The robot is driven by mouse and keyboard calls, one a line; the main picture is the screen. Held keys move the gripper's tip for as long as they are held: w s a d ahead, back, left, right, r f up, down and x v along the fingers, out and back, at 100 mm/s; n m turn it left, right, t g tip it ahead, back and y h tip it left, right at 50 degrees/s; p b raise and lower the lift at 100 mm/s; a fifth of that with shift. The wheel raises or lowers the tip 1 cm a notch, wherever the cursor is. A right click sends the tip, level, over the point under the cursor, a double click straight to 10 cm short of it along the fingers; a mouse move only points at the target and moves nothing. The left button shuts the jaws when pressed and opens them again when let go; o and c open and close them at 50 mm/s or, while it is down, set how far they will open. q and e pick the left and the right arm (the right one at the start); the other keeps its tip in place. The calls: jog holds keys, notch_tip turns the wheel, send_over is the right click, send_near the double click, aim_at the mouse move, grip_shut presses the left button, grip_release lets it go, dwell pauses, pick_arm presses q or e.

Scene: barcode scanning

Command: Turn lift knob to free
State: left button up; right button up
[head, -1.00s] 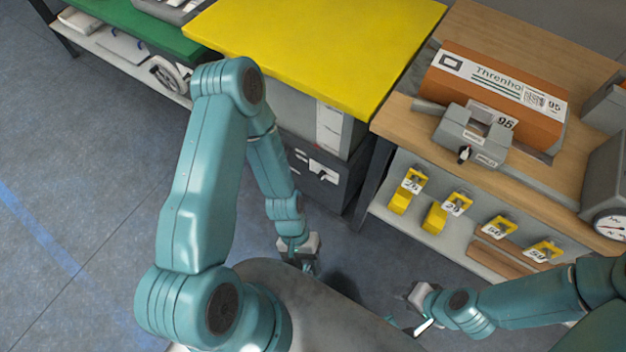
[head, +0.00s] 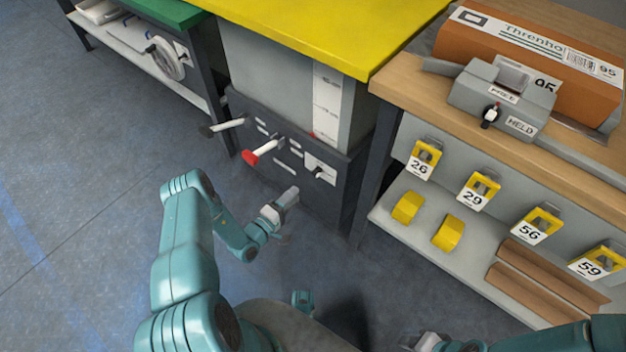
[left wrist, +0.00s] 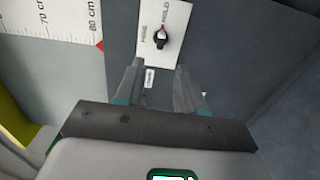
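The lift knob (left wrist: 161,39) is a small black dial on a white plate marked FREE and HELD in the left wrist view. Its pale tip points up, seemingly on the HELD side. In the head view its plate (head: 319,170) is on the dark front panel of the yellow-topped lift (head: 310,30). My left gripper (head: 290,198) is in front of and below that plate, apart from it. In the left wrist view its two fingers (left wrist: 158,85) are spread with nothing between them, just below the knob. My right gripper (head: 424,341) is at the bottom edge, its fingers unclear.
A red-ended lever (head: 262,153) and a black-ended lever (head: 222,126) stick out of the lift panel. A similar FREE/HELD knob (head: 491,115) sits on the grey clamp at the right bench. Yellow numbered tags (head: 479,190) hang below it. Floor at left is clear.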

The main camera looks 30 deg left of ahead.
aim_at(314, 175)
pick_arm(q)
jog(key=w+b, duration=0.1)
jog(key=w, duration=0.2)
jog(key=w+b, duration=0.1)
jog(key=w, duration=0.3)
jog(key=w+b, duration=0.1)
jog(key=w, duration=0.2)
jog(key=shift+w+d, duration=0.25)
jog(key=shift+d, duration=0.1)
grip_shut()
